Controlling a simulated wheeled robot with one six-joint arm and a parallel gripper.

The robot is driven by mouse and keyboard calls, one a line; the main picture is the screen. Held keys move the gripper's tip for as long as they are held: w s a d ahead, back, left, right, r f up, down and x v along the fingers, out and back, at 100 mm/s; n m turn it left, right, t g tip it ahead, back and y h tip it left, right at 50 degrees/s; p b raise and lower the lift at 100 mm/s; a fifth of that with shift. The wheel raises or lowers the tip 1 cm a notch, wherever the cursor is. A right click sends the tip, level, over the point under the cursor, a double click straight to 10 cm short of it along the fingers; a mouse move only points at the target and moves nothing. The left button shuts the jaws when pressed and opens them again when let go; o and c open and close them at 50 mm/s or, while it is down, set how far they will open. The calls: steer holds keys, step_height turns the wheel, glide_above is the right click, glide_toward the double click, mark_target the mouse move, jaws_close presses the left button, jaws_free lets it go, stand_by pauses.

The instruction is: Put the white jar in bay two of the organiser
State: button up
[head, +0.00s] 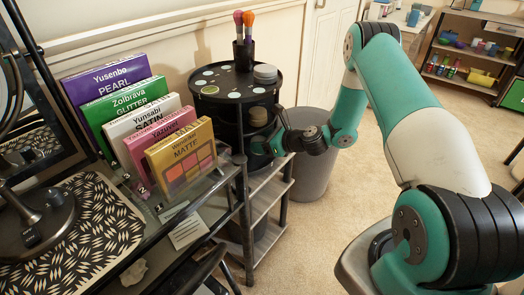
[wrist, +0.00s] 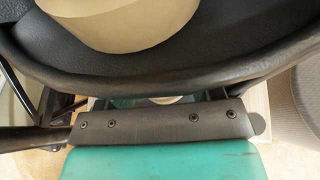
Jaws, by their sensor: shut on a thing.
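My gripper (head: 262,152) is at the black round tiered stand, beside its lower tiers. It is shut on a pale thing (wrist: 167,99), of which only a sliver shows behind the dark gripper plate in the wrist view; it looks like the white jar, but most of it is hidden. A cream round container (head: 259,117) sits on a tier above my gripper, and a cream round form also shows large at the top of the wrist view (wrist: 125,18). Number labels 2 (head: 141,190) and 1 (head: 158,207) mark the clear organiser's front edge by the upright palettes.
The tiered stand (head: 225,93) carries brushes in a black cup (head: 243,52) and several flat discs on top. Upright palettes (head: 183,163) stand left of it. A grey bin (head: 315,165) is close behind my gripper. Carpet is open at the right.

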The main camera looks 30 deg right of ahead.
steer(key=shift+w+f+b, duration=0.1)
steer(key=shift+f+b, duration=0.25)
steer(key=shift+f, duration=1.4)
steer(key=shift+f, duration=0.15)
steer(key=o, duration=1)
steer(key=shift+r, duration=0.25)
steer(key=p+v, duration=0.1)
steer(key=v, duration=1.1)
steer(key=shift+f, duration=0.15)
